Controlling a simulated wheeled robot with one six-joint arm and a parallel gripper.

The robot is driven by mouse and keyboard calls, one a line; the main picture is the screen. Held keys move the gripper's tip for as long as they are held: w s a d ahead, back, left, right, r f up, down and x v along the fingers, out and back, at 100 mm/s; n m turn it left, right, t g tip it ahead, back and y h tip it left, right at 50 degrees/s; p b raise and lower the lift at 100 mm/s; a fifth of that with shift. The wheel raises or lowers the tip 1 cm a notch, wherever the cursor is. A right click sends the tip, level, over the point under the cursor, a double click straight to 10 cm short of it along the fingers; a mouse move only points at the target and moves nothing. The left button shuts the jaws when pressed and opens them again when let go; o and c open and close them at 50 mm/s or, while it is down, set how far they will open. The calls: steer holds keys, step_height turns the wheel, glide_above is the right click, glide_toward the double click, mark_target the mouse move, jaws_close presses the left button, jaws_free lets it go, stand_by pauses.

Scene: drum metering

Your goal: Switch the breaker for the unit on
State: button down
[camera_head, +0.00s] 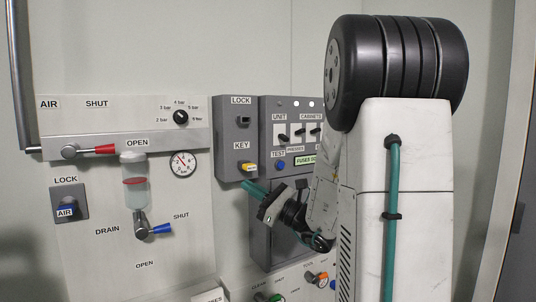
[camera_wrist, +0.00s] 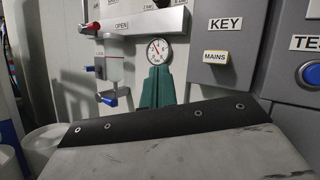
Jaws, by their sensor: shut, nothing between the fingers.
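The breaker under the UNIT label (camera_head: 281,139) is a small dark switch on the grey panel in the head view. Its lever position is too small to tell. Two similar switches under CABINETS stand to its right. My gripper (camera_head: 246,185) has teal fingers, shut and empty. In the head view it points left, just below the yellow MAINS key (camera_head: 249,168) and down-left of the breaker; I cannot tell whether it touches anything. In the wrist view the shut fingers (camera_wrist: 158,72) appear below the gauge. The breaker is outside the wrist view.
The left panel carries a red-handled air valve (camera_head: 95,150), a gauge (camera_head: 183,162) and a blue-handled drain valve (camera_head: 155,230). My arm hides the grey panel's right side.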

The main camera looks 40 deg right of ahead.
mark_target(284, 137)
steer(key=s+d+f+m+t+h, duration=0.1)
steer(key=s+d+m+h, duration=0.1)
steer(key=d+m+h, duration=0.3)
steer(key=s+d+m+t+h, duration=0.1)
steer(key=s+d+m+h, duration=0.1)
steer(key=d+m+h, duration=0.3)
steer(key=d+h, duration=0.3)
steer(key=d, duration=0.2)
steer(key=shift+s+d+f+t, duration=0.25)
steer(key=shift+s+f+t, duration=0.05)
steer(key=shift+s+f, duration=0.05)
steer(key=x, duration=0.9)
steer(key=shift+w+r, duration=0.25)
steer(key=shift+r, duration=0.05)
steer(key=r, duration=0.1)
steer(key=s+r, duration=0.1)
steer(key=r, duration=0.1)
steer(key=shift+a+r, duration=0.1)
steer(key=shift+r, duration=0.35)
